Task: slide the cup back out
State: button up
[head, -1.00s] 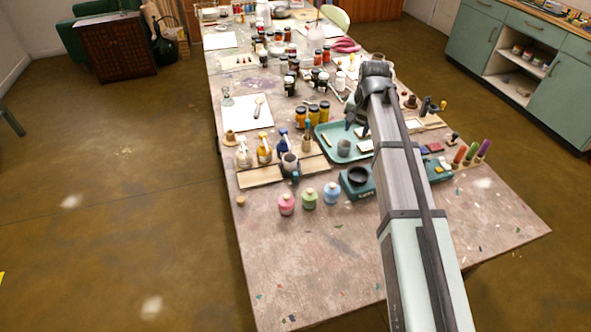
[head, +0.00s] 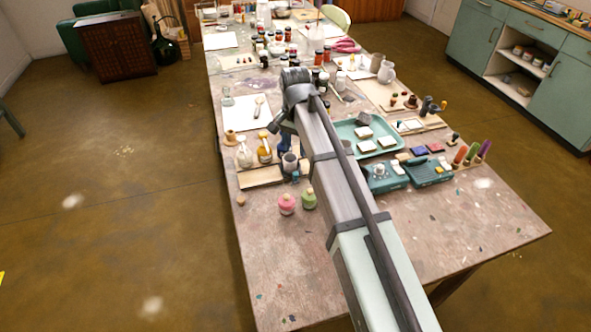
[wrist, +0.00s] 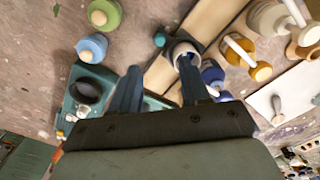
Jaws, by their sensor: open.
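A small grey cup (head: 290,162) stands on the wooden board (head: 260,176), at the front of a row of bottles. My gripper (wrist: 158,64) is open and empty. I cannot tell whether the finger touches the cup. In the head view my arm hides part of the row behind the cup.
White (head: 244,155) and amber (head: 264,150) bottles stand left of the cup; a blue bottle (wrist: 212,74) is close by. Pink (head: 287,204) and green (head: 308,199) jars stand in front. A teal tray (head: 349,129) is to the right. The table's front is largely clear.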

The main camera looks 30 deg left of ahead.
aim_at(296, 173)
notch_tip(296, 173, down, 10)
jog(key=shift+f, duration=0.15)
dwell(0.3)
jog(key=shift+c, duration=0.2)
grip_shut()
dwell(0.5)
